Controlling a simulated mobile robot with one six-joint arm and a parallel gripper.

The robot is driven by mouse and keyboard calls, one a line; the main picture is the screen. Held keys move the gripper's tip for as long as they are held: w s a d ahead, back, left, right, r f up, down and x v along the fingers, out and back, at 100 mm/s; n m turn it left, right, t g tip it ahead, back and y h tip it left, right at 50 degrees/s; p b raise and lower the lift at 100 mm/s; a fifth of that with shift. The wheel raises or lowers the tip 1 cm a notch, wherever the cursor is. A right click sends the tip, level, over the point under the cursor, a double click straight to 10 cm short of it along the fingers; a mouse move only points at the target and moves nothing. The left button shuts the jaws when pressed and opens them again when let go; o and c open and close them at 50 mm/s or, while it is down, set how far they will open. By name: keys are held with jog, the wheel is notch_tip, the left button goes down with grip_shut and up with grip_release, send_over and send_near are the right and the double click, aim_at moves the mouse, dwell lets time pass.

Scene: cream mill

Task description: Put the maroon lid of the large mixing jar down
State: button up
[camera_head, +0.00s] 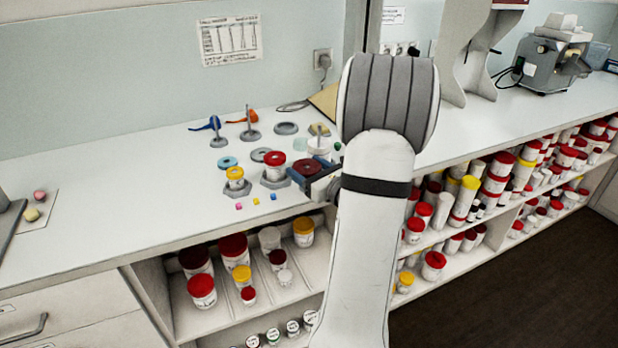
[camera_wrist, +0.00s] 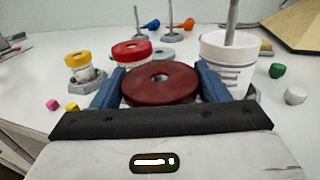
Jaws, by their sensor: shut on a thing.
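The maroon lid (camera_wrist: 160,83) is a round disc with a hole in its middle. In the wrist view my gripper (camera_wrist: 160,85) has its two blue fingers on either side of the lid and is shut on it. In the head view the lid (camera_head: 307,167) is between the fingers of my gripper (camera_head: 312,172), over the front part of the counter. I cannot tell how far it is above the surface. The large white mixing jar (camera_wrist: 228,62) stands open behind and right of the lid, with a grey shaft rising from it. In the head view my arm partly hides this area.
A red-lidded jar (camera_wrist: 131,52) and a yellow-lidded jar (camera_wrist: 80,66) stand left of the gripper on grey bases. Small coloured cubes (camera_head: 256,201) lie near the counter's front edge. Green (camera_wrist: 277,70) and white (camera_wrist: 295,95) pieces lie at right.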

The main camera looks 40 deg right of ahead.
notch_tip(320, 180, down, 3)
jog(key=shift+f, duration=0.15)
jog(key=shift+a, duration=0.1)
jog(key=shift+f+b, duration=0.4)
jog(key=shift+b, duration=0.2)
jog(key=shift+f, duration=0.15)
jog(key=o, duration=0.7)
